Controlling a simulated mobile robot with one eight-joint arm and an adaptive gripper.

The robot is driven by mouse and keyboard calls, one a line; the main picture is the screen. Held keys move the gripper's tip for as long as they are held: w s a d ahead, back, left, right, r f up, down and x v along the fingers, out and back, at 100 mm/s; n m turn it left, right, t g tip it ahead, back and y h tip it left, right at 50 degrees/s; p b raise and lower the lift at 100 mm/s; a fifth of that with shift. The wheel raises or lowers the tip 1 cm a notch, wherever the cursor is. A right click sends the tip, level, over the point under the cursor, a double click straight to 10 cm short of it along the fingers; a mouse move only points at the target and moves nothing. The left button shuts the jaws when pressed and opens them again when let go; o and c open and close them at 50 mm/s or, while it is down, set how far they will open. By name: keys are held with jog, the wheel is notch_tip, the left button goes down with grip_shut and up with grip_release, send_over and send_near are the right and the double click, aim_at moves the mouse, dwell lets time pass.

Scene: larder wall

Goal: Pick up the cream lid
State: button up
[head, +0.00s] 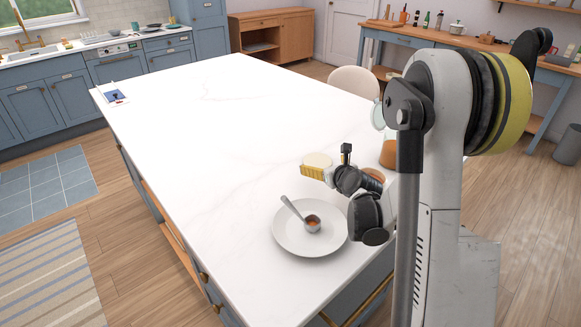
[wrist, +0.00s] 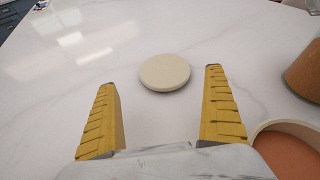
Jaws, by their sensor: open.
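The cream lid (wrist: 165,72) is a round, flat disc lying on the white marble worktop, just ahead of my fingertips in the wrist view. In the head view the cream lid (head: 318,159) shows beyond my gripper, its near edge partly covered by a yellow finger. My gripper (wrist: 160,82) is open, its two yellow ribbed fingers spread wide with nothing between them. The lid lies apart from both fingers, roughly centred between their lines. In the head view my gripper (head: 314,172) is low over the worktop; one finger is mostly hidden.
A white plate (head: 286,241) with a metal ladle (head: 292,208) sits on the worktop (head: 190,130) nearer the front. A terracotta-coloured round vessel (wrist: 292,150) is close to the right finger. A jar with brown contents (head: 388,154) stands farther right.

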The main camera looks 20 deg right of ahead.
aim_at(318, 160)
jog(key=shift+w+d+f+m, duration=0.15)
jog(key=shift+f+m, duration=0.25)
jog(key=shift+f, duration=0.1)
jog(key=shift+w+d+f, duration=0.1)
jog(key=shift+w+f, duration=0.05)
jog(key=shift+w, duration=0.05)
jog(key=b+x, duration=0.1)
jog(key=x, duration=0.2)
jog(key=b+x, duration=0.2)
jog(key=x, duration=0.2)
jog(key=shift+d, duration=0.2)
jog(key=c, duration=1.1)
